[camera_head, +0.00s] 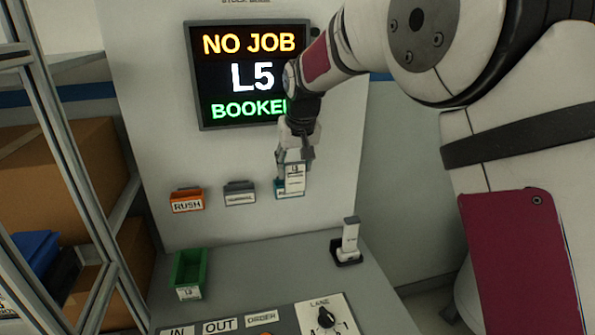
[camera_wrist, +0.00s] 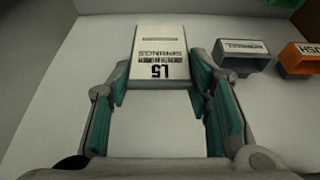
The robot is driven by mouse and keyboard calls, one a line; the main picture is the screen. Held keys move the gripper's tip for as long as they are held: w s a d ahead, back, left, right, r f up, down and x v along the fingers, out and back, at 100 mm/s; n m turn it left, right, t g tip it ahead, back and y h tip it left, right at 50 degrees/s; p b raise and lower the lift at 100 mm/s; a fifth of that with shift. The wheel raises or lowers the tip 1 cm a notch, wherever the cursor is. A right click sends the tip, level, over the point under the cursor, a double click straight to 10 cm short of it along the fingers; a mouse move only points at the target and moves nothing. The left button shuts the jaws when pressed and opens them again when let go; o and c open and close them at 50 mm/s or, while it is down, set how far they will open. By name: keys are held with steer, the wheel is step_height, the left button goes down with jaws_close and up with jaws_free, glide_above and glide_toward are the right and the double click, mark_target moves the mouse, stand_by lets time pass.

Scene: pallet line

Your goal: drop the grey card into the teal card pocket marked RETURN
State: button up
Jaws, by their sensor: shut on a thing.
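My gripper (camera_head: 295,158) points down in front of the upright panel and is shut on a pale grey card (camera_head: 295,180). In the wrist view the card (camera_wrist: 158,55) reads "L5 SPRINGS" upside down and sticks out beyond the teal-padded fingers (camera_wrist: 160,85). The teal card pocket (camera_head: 279,188) is on the panel at the card's lower end. The card overlaps its right part in the head view and covers most of its label. I cannot tell whether the card's lower end is in front of the pocket or inside it.
An orange RUSH pocket (camera_head: 187,200) and a grey pocket (camera_head: 239,193) are left of the teal one. Below are a green bin (camera_head: 189,270), a dark holder (camera_head: 346,250) with a pale card, and a knob (camera_head: 326,317). A screen (camera_head: 250,75) hangs above.

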steer(key=shift+w+a+f+b, duration=0.35)
steer(key=shift+w+f+b, duration=0.25)
steer(key=shift+w+b, duration=0.45)
steer(key=shift+w+a+f+b, duration=0.35)
steer(key=shift+w+f+b, duration=0.35)
steer(key=shift+w, duration=0.65)
steer(key=shift+w+a+f+b, duration=0.35)
steer(key=shift+w+f+b, duration=0.15)
steer(key=shift+w+b, duration=0.6)
steer(key=shift+w, duration=0.1)
steer(key=o, duration=1)
